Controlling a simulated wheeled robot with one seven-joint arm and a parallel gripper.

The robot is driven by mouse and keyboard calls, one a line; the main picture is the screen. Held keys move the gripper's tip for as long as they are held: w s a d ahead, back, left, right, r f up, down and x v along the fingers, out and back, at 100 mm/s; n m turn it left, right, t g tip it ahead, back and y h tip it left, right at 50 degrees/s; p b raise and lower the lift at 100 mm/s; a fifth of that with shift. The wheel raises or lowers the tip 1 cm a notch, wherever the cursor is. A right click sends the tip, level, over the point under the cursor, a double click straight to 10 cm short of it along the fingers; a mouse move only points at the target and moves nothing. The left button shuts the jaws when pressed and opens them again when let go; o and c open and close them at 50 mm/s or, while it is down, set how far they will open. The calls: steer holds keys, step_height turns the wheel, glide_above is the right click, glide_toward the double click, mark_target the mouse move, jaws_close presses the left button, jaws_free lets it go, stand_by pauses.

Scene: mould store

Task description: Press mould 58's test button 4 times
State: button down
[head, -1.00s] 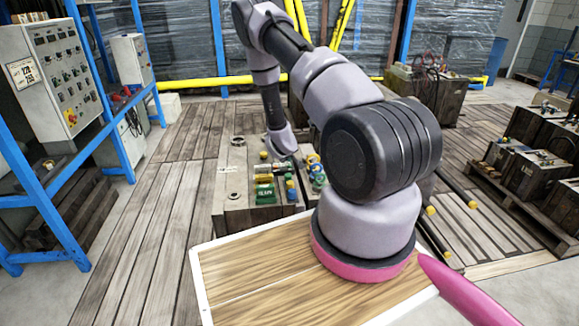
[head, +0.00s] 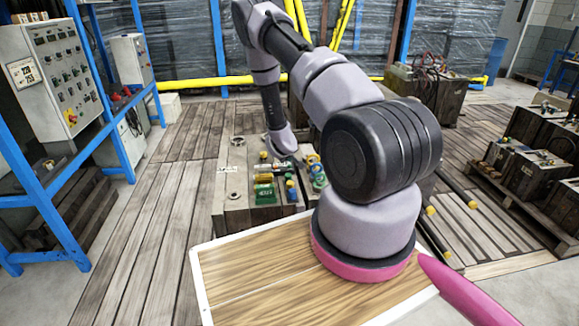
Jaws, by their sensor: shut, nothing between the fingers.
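A weathered grey mould block (head: 238,217) stands just beyond my wooden deck, with green, yellow and blue fittings on top. A green part with small lettering (head: 264,193) sits near its front. I cannot read the number 58 on anything, and no fitting can be told for certain as the test button. My arm reaches over the block, and its pale wrist (head: 282,144) points down at the far right part of the fittings. My gripper (head: 295,159) is small there, shut and empty, close above the fittings. Whether it touches one I cannot tell.
A control cabinet (head: 53,78) stands on a blue rack (head: 92,134) at the left. More dark moulds (head: 528,167) sit on a pallet at the right. Yellow-tipped bars (head: 458,187) lie right of my arm. The plank floor (head: 150,210) at left is clear.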

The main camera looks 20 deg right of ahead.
steer(key=shift+f, duration=0.15)
stand_by(0.4)
steer(key=shift+f, duration=0.3)
steer(key=shift+f, duration=0.4)
stand_by(0.7)
steer(key=shift+r, duration=0.85)
steer(key=shift+r, duration=0.1)
step_height(320, 180, up, 5)
steer(key=shift+f, duration=0.1)
stand_by(0.4)
stand_by(2.4)
